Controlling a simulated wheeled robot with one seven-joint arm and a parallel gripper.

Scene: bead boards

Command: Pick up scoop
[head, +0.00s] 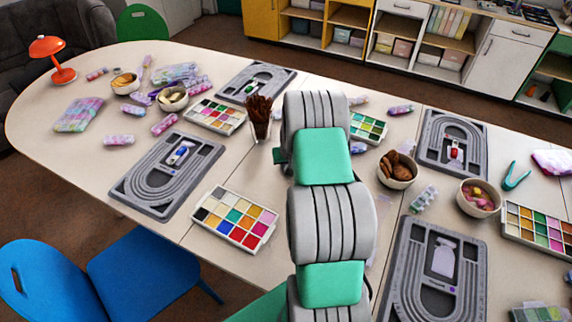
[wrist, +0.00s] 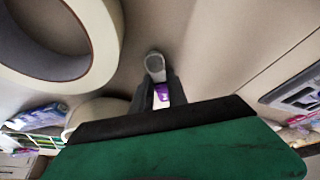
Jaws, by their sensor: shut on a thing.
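In the wrist view, my gripper (wrist: 158,86) is shut on a small scoop (wrist: 155,64) between its dark fingers. The scoop shows a grey rounded end beyond the fingertips and a purple part between them. The rest of it is hidden by the fingers and my gripper's green body. The pale tabletop lies behind it; I cannot tell whether the scoop still touches it.
A large cream ring, like a tape roll (wrist: 108,35), is close at left in the wrist view, with a pale bowl (wrist: 95,112) below it. In the head view, bead boards (head: 130,190), paint sets (head: 262,236), a brown-filled bowl (head: 398,183) and a stick cup (head: 260,128) surround my arm.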

